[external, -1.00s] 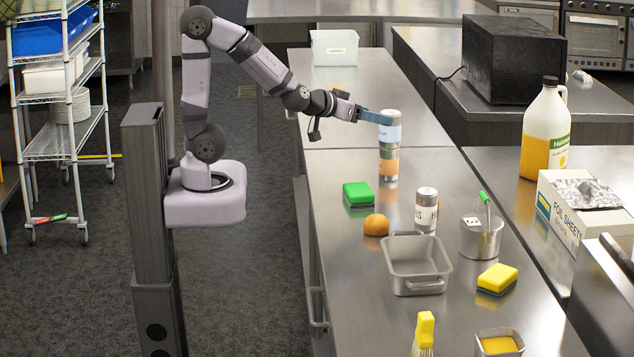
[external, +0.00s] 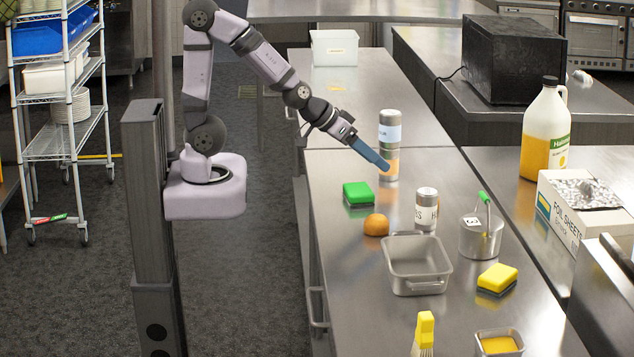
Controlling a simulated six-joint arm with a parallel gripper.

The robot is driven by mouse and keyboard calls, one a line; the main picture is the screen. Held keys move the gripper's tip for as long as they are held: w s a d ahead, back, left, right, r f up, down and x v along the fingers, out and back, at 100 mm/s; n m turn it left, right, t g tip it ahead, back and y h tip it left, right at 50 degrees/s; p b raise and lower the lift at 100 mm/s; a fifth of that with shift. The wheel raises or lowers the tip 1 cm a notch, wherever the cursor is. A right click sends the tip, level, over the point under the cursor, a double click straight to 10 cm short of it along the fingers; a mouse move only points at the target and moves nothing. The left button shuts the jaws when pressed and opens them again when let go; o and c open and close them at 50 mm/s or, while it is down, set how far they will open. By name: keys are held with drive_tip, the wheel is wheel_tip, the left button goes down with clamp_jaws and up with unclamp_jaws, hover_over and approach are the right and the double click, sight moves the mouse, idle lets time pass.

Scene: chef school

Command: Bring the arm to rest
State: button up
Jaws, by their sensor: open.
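My gripper (external: 386,166) has blue fingers and points down and to the right over the steel counter (external: 350,270). It is open and holds nothing that I can see. The stack stands upright. My arm reaches across from its base at the left.
Near the gripper are a green sponge (external: 358,193), an orange (external: 376,224) and a smaller shaker (external: 426,208). A metal pan (external: 416,266), a steel pot (external: 480,238) and a yellow sponge (external: 497,279) stand nearer the front. A white bin (external: 334,48) stands at the back.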

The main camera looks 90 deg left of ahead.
drive_tip(key=s+d+f+g+h, duration=0.1)
drive_tip(key=s+d, duration=0.1)
drive_tip(key=s+d+f+m+g+p, duration=0.1)
drive_tip(key=s+d, duration=0.1)
drive_tip(key=s+d+f+g+h, duration=0.1)
drive_tip(key=s+d+g, duration=0.1)
drive_tip(key=shift+s+d+f+m+h, duration=0.15)
drive_tip(key=shift+s+f+m+h, duration=0.15)
drive_tip(key=shift+s+f+m, duration=0.1)
drive_tip(key=s, duration=0.1)
drive_tip(key=s+f+g, duration=0.1)
drive_tip(key=s+d+g, duration=0.1)
drive_tip(key=s, duration=0.1)
drive_tip(key=shift+d+f+p, duration=0.1)
drive_tip(key=shift+f+p, duration=0.1)
drive_tip(key=shift+p, duration=0.15)
drive_tip(key=s+a+f+m+g+y+b, duration=0.1)
drive_tip(key=s+a+f+g+b, duration=0.2)
drive_tip(key=s, duration=0.5)
wheel_tip(320, 180, down, 2)
drive_tip(key=a+b, duration=0.1)
drive_tip(key=a, duration=0.1)
drive_tip(key=shift+a+g+y, duration=0.3)
drive_tip(key=shift+a, duration=0.1)
drive_tip(key=shift+s+f, duration=0.1)
